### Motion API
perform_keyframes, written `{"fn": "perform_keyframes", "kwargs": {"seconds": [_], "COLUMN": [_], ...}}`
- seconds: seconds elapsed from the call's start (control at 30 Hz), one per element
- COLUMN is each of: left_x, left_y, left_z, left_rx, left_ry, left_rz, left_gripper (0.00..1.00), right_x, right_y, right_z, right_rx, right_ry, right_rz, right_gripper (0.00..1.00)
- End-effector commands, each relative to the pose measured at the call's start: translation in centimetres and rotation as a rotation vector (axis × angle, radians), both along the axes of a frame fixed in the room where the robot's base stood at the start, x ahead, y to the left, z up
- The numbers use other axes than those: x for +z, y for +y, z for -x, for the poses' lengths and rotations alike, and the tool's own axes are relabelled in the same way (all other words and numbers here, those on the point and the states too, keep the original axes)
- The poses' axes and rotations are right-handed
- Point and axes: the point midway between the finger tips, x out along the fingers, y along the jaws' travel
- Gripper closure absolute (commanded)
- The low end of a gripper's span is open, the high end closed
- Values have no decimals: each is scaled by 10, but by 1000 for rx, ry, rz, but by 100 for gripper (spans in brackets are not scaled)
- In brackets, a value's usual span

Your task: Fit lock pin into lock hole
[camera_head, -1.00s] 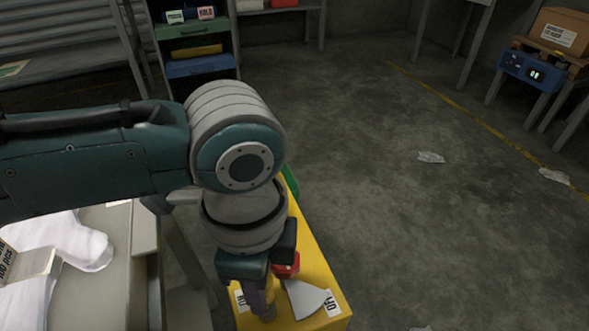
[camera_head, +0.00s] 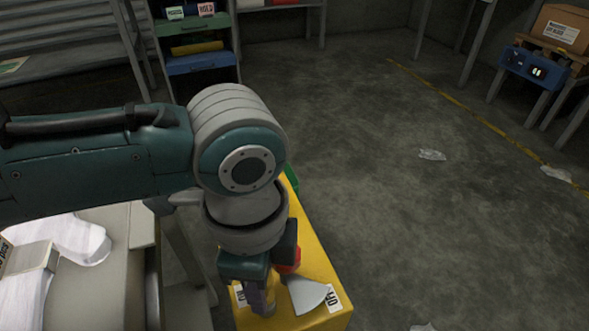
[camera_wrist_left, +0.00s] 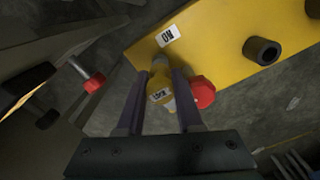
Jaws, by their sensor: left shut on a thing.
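My left gripper (camera_head: 262,300) is over the near end of a yellow box (camera_head: 318,262). A dark round collar with a hole (camera_wrist_left: 262,50) stands on the yellow face, apart from the held piece. Whether it is the lock hole is unclear. My right gripper is not in view.
A red knob (camera_wrist_left: 202,92) is close beside my right-hand finger in the wrist view. A grey fan-shaped plate (camera_head: 308,294) lies by a label. Another red-tipped rod (camera_wrist_left: 86,78) is at left. Floor on the right is mostly clear.

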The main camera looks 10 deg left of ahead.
Motion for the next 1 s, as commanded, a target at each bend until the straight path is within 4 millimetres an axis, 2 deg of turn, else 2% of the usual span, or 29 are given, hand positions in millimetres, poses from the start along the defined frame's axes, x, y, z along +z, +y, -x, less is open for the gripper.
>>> {"fn": "perform_keyframes", "kwargs": {"seconds": [0.43, 0.47, 0.5, 0.77, 1.0], "left_x": [-7, -7, -7, -7, -7], "left_y": [0, 0, 0, 0, 0], "left_z": [0, 0, 0, 0, -1], "left_rx": [0, 0, 0, 0, 1], "left_ry": [0, 0, 0, -1, -3], "left_rz": [1, 1, 1, 0, 0], "left_gripper": [100, 63, 58, 30, 30], "right_x": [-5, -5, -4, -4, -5], "right_y": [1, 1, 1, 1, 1], "right_z": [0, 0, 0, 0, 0], "right_rx": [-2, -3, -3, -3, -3], "right_ry": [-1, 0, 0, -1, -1], "right_rz": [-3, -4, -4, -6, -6], "right_gripper": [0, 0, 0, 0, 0]}}
